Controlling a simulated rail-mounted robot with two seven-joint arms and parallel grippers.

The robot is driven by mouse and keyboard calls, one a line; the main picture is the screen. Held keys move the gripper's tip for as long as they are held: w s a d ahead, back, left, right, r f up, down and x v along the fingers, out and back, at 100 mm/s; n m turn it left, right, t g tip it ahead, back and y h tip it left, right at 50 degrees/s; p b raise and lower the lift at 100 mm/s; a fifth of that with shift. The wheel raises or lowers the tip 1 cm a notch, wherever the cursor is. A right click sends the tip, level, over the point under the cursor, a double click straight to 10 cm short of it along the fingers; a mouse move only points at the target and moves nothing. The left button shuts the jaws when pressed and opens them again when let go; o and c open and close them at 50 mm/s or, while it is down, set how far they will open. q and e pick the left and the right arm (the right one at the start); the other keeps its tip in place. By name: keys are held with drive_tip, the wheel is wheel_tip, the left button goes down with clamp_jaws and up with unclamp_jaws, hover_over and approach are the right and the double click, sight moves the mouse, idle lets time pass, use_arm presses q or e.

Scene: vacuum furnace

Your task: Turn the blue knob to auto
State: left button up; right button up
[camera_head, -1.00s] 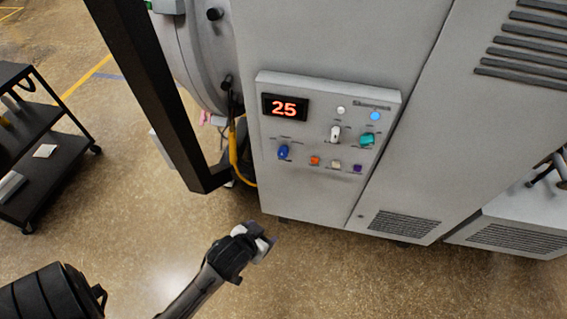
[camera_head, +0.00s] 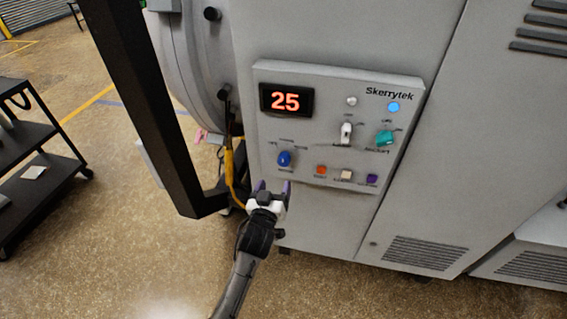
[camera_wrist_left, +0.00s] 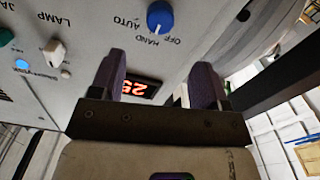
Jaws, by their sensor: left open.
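The blue knob (camera_head: 284,158) is on the lower left of the grey control panel (camera_head: 330,76), under the red "25" display. It also shows in the left wrist view (camera_wrist_left: 160,17), where the labels around it read OFF, HAND and AUTO. My right gripper is not in view.
Near the blue knob are an orange button (camera_head: 321,169), a white lamp switch (camera_head: 346,131) and a teal knob (camera_head: 384,138). A black post (camera_head: 160,110) and a yellow hose (camera_head: 230,172) stand left of the panel. A black cart (camera_head: 45,165) stands at far left.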

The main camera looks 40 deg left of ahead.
sight(283, 162)
use_arm(q)
drive_tip(key=x, duration=1.1)
drive_tip(key=shift+w+a, duration=0.15)
drive_tip(key=shift+a, duration=0.05)
drive_tip(key=c, duration=0.9)
